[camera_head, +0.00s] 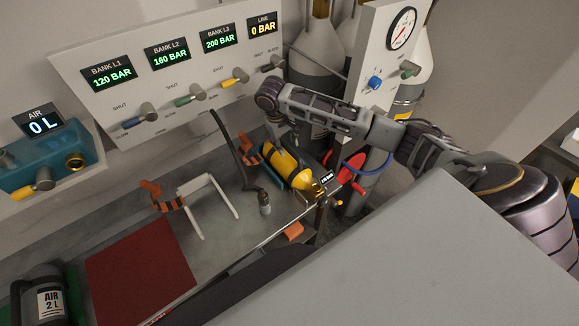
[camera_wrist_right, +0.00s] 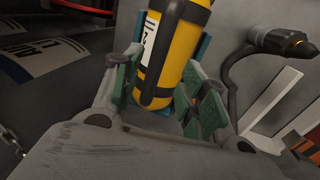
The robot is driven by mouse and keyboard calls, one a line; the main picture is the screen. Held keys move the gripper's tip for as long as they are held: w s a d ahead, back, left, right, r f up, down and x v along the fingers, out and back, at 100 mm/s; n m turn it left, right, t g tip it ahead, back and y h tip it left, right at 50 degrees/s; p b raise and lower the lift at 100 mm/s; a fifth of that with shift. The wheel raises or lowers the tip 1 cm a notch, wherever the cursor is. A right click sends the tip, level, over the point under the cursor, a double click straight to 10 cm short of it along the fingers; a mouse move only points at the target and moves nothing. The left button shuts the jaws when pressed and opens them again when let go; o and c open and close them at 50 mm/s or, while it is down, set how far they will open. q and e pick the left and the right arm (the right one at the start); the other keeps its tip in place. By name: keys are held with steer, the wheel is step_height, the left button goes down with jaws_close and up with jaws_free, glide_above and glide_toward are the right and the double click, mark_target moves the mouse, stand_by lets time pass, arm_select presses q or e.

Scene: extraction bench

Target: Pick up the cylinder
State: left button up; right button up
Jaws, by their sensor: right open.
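The yellow cylinder (camera_head: 293,170) with dark bands lies tilted in a blue holder on the bench, below the gauge panels. It also shows in the right wrist view (camera_wrist_right: 178,50), with a white label and a dark band near its end. My right gripper (camera_head: 276,126) is over the far end of the cylinder, partly hidden by my own wrist. In the wrist view its green-padded fingers (camera_wrist_right: 163,92) are spread, one on each side of the cylinder's near end. I cannot tell whether either pad touches it. My left gripper is not in view.
A black hose with a metal fitting (camera_head: 265,204) hangs close left of the cylinder. A white stand (camera_head: 207,203) and a dark red mat (camera_head: 140,270) are further left. A red valve handle (camera_head: 350,166) is right of the cylinder. A dark AIR 2 L bottle (camera_head: 28,302) stands lower left.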

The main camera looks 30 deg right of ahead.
mark_target(288, 147)
steer(key=shift+s+d+f+p, duration=0.1)
steer(key=shift+d+f+p, duration=0.25)
steer(key=shift+f, duration=0.6)
steer(key=shift+s+d+f+p, duration=0.1)
steer(key=shift+d+f+p, duration=0.2)
steer(key=shift+f, duration=0.6)
steer(key=shift+d+f, duration=0.15)
steer(key=shift+f, duration=0.4)
steer(key=shift+c, duration=0.4)
jaws_close()
steer(key=shift+w+r, duration=0.15)
steer(key=shift+w, duration=0.1)
